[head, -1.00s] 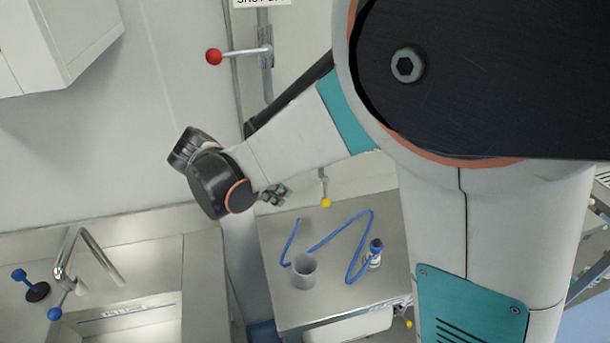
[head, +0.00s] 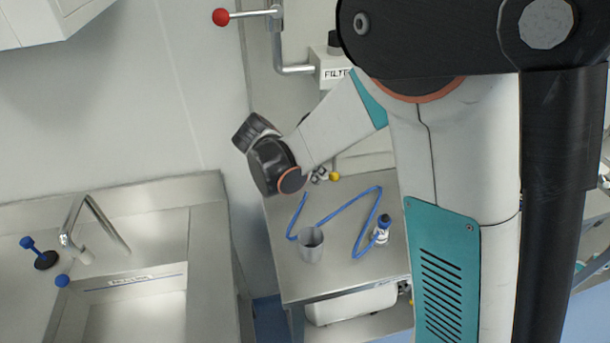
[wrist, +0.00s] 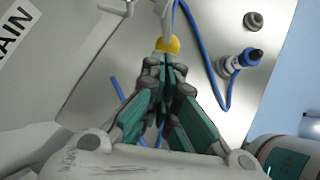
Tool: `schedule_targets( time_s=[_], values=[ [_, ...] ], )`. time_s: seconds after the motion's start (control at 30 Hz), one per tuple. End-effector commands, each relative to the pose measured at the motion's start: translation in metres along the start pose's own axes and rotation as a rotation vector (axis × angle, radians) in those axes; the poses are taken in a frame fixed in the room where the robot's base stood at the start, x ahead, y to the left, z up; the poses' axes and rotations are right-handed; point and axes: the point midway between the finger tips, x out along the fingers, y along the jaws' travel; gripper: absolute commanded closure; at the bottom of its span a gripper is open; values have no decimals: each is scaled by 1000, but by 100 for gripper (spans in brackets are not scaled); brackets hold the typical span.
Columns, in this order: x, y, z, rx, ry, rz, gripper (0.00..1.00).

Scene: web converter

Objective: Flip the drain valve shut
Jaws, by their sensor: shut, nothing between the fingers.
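A lever with a yellow ball knob (head: 335,176) hangs down behind the steel table in the head view. The yellow knob (wrist: 167,44) also shows in the wrist view, on a pale rod, just beyond my fingertips. A DRAIN label (wrist: 17,28) shows at the wrist view's left edge; I take this lever as the drain valve's, but the valve body is not clearly visible. My gripper (wrist: 163,68) is shut and empty, its tips close to the knob; I cannot tell whether they touch. In the head view my gripper (head: 318,175) is just left of the knob.
A sink (head: 135,310) with a tap is at left. A red-knobbed lever (head: 221,17) is on the wall above.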

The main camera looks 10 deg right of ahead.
Motion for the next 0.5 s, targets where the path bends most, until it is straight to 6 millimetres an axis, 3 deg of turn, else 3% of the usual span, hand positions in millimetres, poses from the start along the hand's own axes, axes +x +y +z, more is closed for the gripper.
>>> schedule_targets(
  time_s=[0.5],
  values=[
    [8,0,9,0,0,0,100]
  ],
)
